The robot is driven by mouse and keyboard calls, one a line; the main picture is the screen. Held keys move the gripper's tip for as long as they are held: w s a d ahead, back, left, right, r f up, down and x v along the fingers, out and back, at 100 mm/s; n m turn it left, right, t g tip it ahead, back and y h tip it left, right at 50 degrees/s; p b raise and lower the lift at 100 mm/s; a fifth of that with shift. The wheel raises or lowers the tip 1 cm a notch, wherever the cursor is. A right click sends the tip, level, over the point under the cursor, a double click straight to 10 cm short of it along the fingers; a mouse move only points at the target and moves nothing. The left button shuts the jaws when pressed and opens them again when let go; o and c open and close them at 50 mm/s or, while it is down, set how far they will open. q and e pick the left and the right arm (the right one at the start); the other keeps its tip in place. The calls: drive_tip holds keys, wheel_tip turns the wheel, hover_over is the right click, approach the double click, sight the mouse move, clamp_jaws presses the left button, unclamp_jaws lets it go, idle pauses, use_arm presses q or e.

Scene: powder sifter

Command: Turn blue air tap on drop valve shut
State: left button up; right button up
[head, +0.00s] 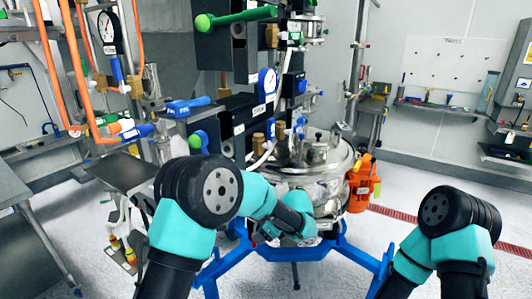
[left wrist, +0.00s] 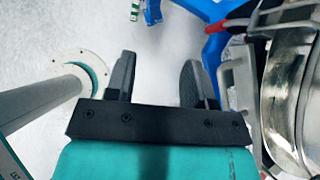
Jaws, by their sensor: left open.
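Several blue tap handles show in the head view. One blue lever (head: 188,106) sticks out left of the dark valve block, and a blue-handled fitting (head: 137,132) is on the pipes further left. I cannot tell which one belongs to the drop valve. My left gripper (head: 266,236) is low in front of the steel sifter vessel (head: 325,185), small and partly hidden by my arm. In the left wrist view the left gripper (left wrist: 157,80) is open, with nothing between its fingers and pale floor beyond. My right gripper is out of view; only its arm shows.
A blue stand frame (head: 345,252) carries the vessel. In the left wrist view, steel vessel walls (left wrist: 282,95) are close on the right and a grey pipe (left wrist: 40,103) is on the left. An orange device (head: 361,185) hangs beside the vessel. Floor is open at right.

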use_arm(q)
drive_tip(key=w+d+r+m+t+y, duration=0.15)
drive_tip(key=d+r, duration=0.25)
drive_tip(key=r, duration=0.5)
drive_tip(key=w+d+r+m+t+y, duration=0.1)
drive_tip(key=d+r+t+y, duration=0.2)
drive_tip(key=r, duration=0.6)
drive_tip(key=s+d+r+t+y, duration=0.1)
drive_tip(key=s+d+r+y, duration=0.1)
drive_tip(key=r, duration=0.7)
drive_tip(key=s+d+r+n+y, duration=0.1)
drive_tip(key=s+d+r+y, duration=0.1)
drive_tip(key=s+d+r, duration=0.3)
wheel_tip(320, 180, up, 4)
drive_tip(key=shift+d+r+t, duration=0.2)
drive_tip(key=shift+d+t, duration=0.15)
drive_tip(key=shift+d, duration=0.7)
drive_tip(key=shift+w+a+n, duration=0.1)
drive_tip(key=shift+n, duration=0.15)
